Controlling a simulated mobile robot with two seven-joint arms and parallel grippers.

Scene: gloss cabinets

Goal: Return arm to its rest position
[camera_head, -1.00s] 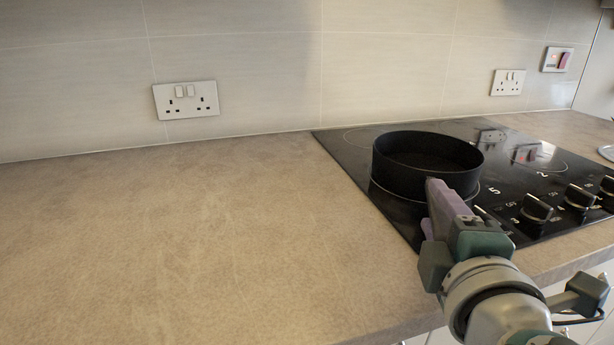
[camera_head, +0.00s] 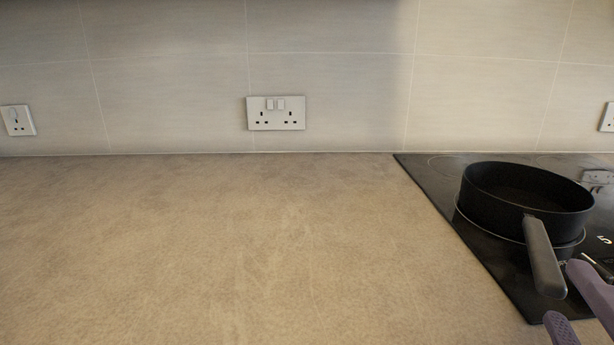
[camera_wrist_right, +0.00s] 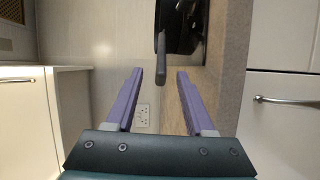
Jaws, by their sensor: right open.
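My right gripper (camera_head: 574,300) shows at the lower right corner of the head view, with purple fingers apart. The pan's handle also shows ahead of the fingers in the right wrist view (camera_wrist_right: 161,60). My left gripper is not in view.
The beige worktop (camera_head: 230,250) left of the hob is clear. A double socket (camera_head: 276,113) is on the tiled wall, with another socket (camera_head: 18,120) at far left. A cabinet door with a metal handle (camera_wrist_right: 288,101) stands at the right in the wrist view.

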